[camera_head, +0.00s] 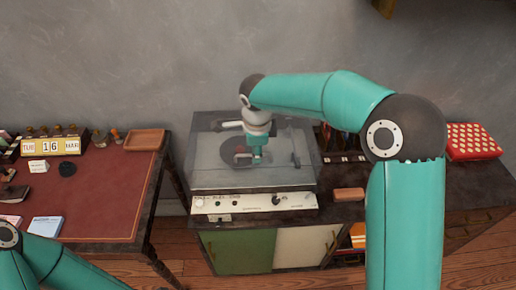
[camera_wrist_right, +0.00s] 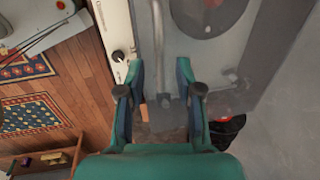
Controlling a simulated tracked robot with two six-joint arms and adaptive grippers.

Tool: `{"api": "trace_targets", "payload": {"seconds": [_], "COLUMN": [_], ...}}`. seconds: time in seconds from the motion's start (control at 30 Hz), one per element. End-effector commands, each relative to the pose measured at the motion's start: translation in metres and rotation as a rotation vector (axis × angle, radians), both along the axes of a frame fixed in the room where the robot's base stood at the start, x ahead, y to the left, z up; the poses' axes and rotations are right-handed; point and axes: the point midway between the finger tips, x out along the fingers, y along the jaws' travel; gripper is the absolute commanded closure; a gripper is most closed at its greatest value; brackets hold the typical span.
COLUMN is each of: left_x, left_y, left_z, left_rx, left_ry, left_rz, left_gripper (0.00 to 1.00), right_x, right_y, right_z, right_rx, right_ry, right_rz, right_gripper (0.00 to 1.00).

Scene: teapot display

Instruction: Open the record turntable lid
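The record turntable (camera_head: 255,203) stands on a cabinet in the middle of the head view, with a pale front panel and knobs. Its see-through lid (camera_head: 215,178) appears down over the dark record (camera_head: 232,150). The record (camera_wrist_right: 205,12) also shows at the top of the right wrist view. My right gripper (camera_head: 256,160) hangs over the lid, pointing down; I cannot tell whether it touches. In the right wrist view my right gripper (camera_wrist_right: 160,66) has its fingers apart, with nothing clearly held between them. My left arm shows at the lower left, but its gripper is out of view.
A red-topped desk (camera_head: 105,205) with a calendar (camera_head: 50,146) and a wooden tray (camera_head: 145,140) stands left. A small brown block (camera_head: 349,194) lies right of the turntable. A red dotted box (camera_head: 472,141) is farther right. The wall (camera_head: 150,60) is close behind.

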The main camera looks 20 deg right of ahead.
Motion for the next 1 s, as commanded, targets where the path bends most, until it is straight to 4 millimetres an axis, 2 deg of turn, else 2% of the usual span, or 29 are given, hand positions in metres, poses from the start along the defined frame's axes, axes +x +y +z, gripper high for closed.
{"api": "trace_targets", "payload": {"seconds": [0.37, 0.6, 1.0], "left_x": [0.0, 0.0, 0.0], "left_y": [0.0, 0.0, 0.0], "left_z": [0.0008, 0.0008, 0.0009], "left_rx": [0.0, 0.0, 0.0], "left_ry": [0.0, 0.0, 0.0], "left_rz": [0.0, 0.0, 0.0], "left_gripper": [0.6, 0.6, 0.6], "right_x": [0.0008, 0.0008, 0.0004], "right_y": [0.0, 0.0003, -0.0029], "right_z": [-0.0066, -0.0062, -0.0057], "right_rx": [0.0, 0.0, 0.0], "right_ry": [0.001, 0.001, 0.002], "right_rz": [0.0, 0.001, -0.001], "right_gripper": [0.65, 1.0, 1.0]}}
